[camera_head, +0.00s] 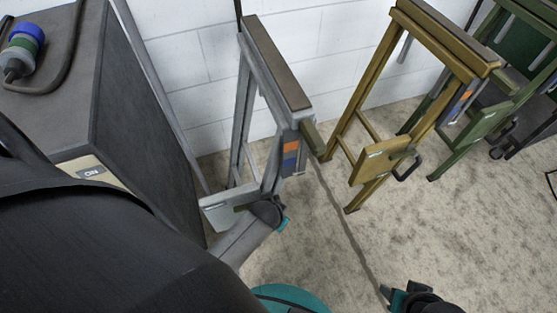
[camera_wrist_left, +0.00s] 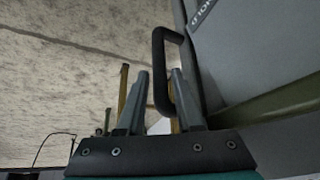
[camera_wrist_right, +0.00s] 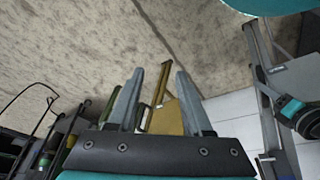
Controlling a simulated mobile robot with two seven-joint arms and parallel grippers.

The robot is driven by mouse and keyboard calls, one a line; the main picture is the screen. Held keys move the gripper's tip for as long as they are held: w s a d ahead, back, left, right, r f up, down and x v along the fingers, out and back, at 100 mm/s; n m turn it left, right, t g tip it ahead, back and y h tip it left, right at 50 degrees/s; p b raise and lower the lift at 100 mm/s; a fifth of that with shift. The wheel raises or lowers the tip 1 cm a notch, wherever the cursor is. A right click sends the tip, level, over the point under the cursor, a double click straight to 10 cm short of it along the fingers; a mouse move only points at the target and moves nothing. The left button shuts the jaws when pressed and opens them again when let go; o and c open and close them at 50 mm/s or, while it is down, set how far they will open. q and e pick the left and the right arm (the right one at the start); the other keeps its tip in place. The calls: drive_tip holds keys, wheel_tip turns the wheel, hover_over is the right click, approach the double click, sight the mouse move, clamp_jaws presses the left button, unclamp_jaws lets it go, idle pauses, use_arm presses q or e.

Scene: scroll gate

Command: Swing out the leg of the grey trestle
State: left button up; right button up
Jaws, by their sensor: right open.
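The grey trestle (camera_head: 275,65) stands against the white wall, with a brown top bar and an orange and blue patch on its near post. A light grey panel (camera_head: 222,211) is low at its front. My left gripper (camera_head: 272,212) is at that panel, partly hidden by my arm. In the left wrist view a black handle (camera_wrist_left: 160,65) on a grey plate (camera_wrist_left: 245,50) lies between the fingers of my left gripper (camera_wrist_left: 159,72). Whether they grip it is unclear. My right gripper (camera_head: 388,293) is open and empty over the floor; it also shows in its wrist view (camera_wrist_right: 159,70).
A yellow trestle (camera_head: 390,90) with a panel and black handle stands to the right, with a green trestle (camera_head: 475,130) beyond it. A dark cabinet (camera_head: 140,110) stands at the left, bearing a blue-capped item (camera_head: 25,45). The carpet (camera_head: 310,240) in front is mostly clear.

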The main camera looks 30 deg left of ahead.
use_arm(q)
drive_tip(key=shift+w+f, duration=0.25)
drive_tip(key=shift+f, duration=0.25)
use_arm(e)
drive_tip(key=shift+w+r, duration=0.1)
drive_tip(key=shift+r, duration=0.8)
use_arm(q)
clamp_jaws()
idle(0.5)
